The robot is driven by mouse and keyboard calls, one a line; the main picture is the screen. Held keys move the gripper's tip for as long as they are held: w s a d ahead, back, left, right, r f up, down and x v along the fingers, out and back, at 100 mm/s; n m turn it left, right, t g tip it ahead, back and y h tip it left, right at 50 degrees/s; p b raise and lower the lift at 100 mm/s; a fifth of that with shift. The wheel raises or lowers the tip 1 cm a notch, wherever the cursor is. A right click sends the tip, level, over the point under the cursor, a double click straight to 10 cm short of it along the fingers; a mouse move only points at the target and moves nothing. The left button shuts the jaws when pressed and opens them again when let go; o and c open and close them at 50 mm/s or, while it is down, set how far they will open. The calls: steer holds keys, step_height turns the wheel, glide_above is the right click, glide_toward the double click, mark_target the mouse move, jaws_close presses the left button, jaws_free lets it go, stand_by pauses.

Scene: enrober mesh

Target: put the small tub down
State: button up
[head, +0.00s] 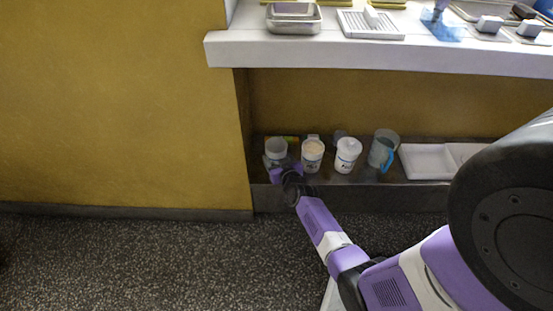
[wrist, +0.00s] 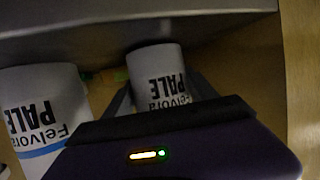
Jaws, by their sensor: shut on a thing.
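The small tub (head: 276,147) is white and grey with a dark "Felvora PALE" label, and is at the left end of the low dark shelf (head: 352,177). My gripper (head: 281,166) reaches it from the front and is shut on it. In the wrist view the tub (wrist: 156,72) sits between the two dark fingers, its lettering upside down in the picture. Its base end is close to the grey surface (wrist: 60,35) at the top. I cannot tell whether it touches that surface. My gripper hides its lower part in the head view.
A similar tub (head: 312,154) stands close to the right; it also shows in the wrist view (wrist: 42,110). Further right are a white lidded tub (head: 347,155), a clear jug (head: 382,150) and white trays (head: 427,161). A yellow wall (head: 120,100) bounds the left; a counter (head: 330,53) overhangs.

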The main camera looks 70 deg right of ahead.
steer(key=shift+f, duration=0.2)
steer(key=o, duration=1.7)
steer(key=shift+r, duration=0.1)
steer(key=shift+o, duration=0.2)
